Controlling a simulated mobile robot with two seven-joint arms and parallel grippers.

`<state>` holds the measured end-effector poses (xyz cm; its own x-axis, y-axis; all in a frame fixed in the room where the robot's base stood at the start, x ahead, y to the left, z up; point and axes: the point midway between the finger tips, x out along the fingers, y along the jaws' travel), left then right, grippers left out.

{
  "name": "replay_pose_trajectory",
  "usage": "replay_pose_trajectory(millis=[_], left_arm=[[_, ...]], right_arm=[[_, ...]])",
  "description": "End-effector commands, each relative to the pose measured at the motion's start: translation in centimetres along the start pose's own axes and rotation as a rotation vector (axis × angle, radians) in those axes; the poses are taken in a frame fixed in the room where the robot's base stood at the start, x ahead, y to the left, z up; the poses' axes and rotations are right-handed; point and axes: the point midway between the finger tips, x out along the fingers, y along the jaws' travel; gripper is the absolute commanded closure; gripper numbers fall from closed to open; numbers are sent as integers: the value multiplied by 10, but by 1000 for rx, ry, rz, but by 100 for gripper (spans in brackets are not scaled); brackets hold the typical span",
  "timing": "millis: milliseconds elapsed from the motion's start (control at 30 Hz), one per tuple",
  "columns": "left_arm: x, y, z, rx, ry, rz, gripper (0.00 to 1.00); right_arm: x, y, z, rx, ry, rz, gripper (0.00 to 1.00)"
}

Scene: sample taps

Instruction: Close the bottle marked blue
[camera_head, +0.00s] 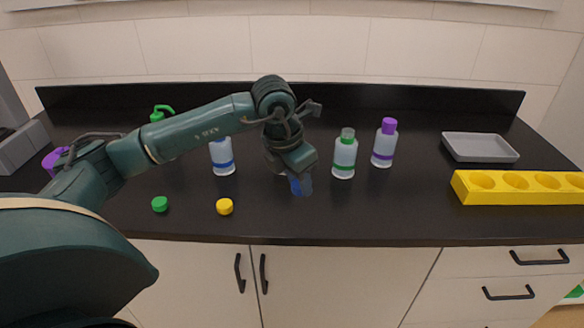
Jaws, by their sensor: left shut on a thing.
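The bottle marked blue (222,158) is white with a blue band and stands upright on the dark counter, left of centre. My left forearm hides its top, so I cannot see its mouth. My left gripper (300,186) points down, to the right of that bottle and apart from it. It is shut on a small blue thing (301,188) low over the counter, which looks like a blue cap; its outline is partly hidden by the fingers. My right gripper is not in view.
A green-marked bottle (344,157) and a purple-marked bottle (384,146) stand to the right. A green cap (160,204) and a yellow cap (225,206) lie near the front edge. A grey tray (480,148) and yellow rack (520,188) are at right. A green tap (161,112) is behind.

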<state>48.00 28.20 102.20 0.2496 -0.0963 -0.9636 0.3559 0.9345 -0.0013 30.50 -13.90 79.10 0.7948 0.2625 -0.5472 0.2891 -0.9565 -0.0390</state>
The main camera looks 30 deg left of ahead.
Motion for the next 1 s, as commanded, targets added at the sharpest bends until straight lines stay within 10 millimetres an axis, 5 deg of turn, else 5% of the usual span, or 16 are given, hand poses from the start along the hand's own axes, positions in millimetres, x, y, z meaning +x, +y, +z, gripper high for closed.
replay_pose_trajectory(millis=[700, 1000], left_arm=[[21, -91, -39, 2035, 2, -567, 88], [23, -110, -55, 2611, 3, -725, 88]], right_arm=[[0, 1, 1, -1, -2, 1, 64], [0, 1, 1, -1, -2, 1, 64]])
